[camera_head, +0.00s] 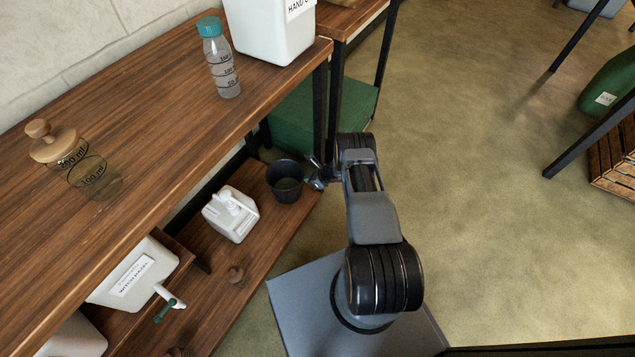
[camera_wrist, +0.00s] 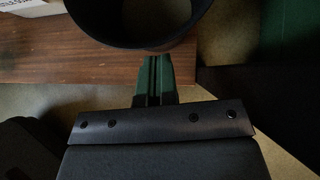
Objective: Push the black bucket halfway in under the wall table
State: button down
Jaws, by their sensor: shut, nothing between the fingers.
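The black bucket (camera_head: 286,181) stands upright on the low wooden shelf of the wall table (camera_head: 170,110), close to that shelf's front edge and right end. In the wrist view the bucket's dark rim (camera_wrist: 140,44) fills the top middle. My gripper (camera_head: 315,180) is at the bucket's right side, on the open-room side. Its fingers (camera_wrist: 153,82) are together with nothing between them and point at the bucket's outer wall. Whether they touch the wall I cannot tell. The upper tabletop overhangs the shelf to the left of the bucket.
A white pump container (camera_head: 231,214) stands on the low shelf left of the bucket. A green box (camera_head: 300,115) is behind the bucket. A bottle (camera_head: 221,62) stands on the tabletop. Floor (camera_head: 460,170) to the right is clear.

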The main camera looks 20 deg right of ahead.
jog(key=shift+w+a, duration=0.35)
jog(key=shift+w, duration=0.05)
